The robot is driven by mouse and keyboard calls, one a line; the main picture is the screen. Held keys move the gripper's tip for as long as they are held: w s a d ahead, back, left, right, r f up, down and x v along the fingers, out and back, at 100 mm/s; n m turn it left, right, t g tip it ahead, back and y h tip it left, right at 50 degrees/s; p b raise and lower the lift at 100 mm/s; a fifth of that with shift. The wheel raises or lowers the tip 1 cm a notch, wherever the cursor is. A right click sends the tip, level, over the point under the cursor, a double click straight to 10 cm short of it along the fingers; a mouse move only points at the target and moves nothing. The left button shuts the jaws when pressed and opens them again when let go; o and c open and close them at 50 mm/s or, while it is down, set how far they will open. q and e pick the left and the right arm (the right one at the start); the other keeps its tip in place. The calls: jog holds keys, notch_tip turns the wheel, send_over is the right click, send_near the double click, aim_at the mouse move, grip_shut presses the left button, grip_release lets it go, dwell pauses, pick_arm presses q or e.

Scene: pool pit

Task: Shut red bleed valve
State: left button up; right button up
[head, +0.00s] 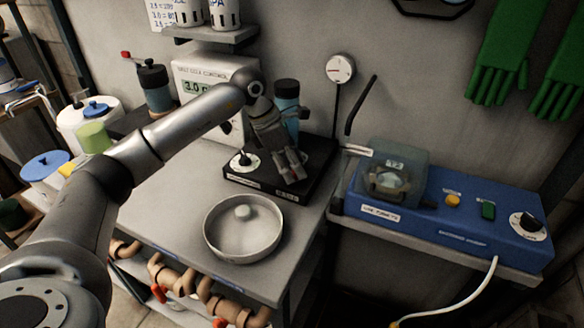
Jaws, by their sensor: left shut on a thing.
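My left gripper (291,168) reaches down over the right part of a black control base (262,191) on the grey bench. A dark knob on a white dial (244,161) stands on the base to the left. Two small labels sit on the base's front edge. My right gripper is not in view.
A round metal pan (243,228) sits in front of the base. A blue pump unit (450,225) is on the right. Pipes with red handles (158,292) run below the bench edge. A wall gauge (340,68) hangs behind.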

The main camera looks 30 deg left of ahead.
pick_arm(q)
jog(key=m+g, duration=0.1)
jog(key=m, duration=0.2)
jog(key=shift+w+m+h, duration=0.15)
jog(key=shift+m+h, duration=0.15)
jog(key=shift+m+g+b, duration=0.35)
jog(key=shift+m+g, duration=0.25)
jog(key=shift+m, duration=0.9)
jog(key=o, duration=1)
jog(key=shift+a+r, duration=0.15)
jog(key=v, duration=1.1)
jog(key=shift+w+a+r, duration=0.15)
jog(key=shift+r, duration=0.15)
